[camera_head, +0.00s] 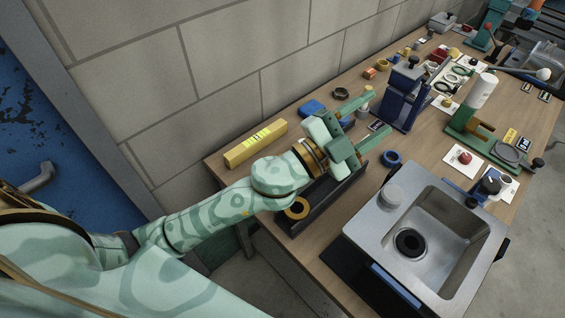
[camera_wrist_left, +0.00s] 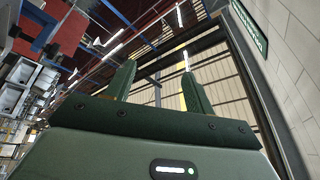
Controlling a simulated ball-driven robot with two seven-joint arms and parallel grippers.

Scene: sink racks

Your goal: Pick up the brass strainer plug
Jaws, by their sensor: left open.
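A brass-coloured ring (camera_head: 297,208) lies in the near end of a long dark tray (camera_head: 318,208) in the head view. I cannot tell for sure whether it is the brass strainer plug. My left gripper (camera_head: 379,112) is open, with its green fingers apart, above the bench beyond the tray's far end. Its arm crosses above the tray and hides part of it. In the left wrist view the open fingers (camera_wrist_left: 158,70) have nothing between them. My right gripper is not in view.
A steel sink (camera_head: 362,225) with a dark drain (camera_head: 410,243) stands on the bench right of the tray. A yellow block (camera_head: 256,144) lies by the wall. A blue stand (camera_head: 405,95) and a green stand (camera_head: 478,125) stand farther back. A blue ring (camera_head: 392,158) lies near the sink.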

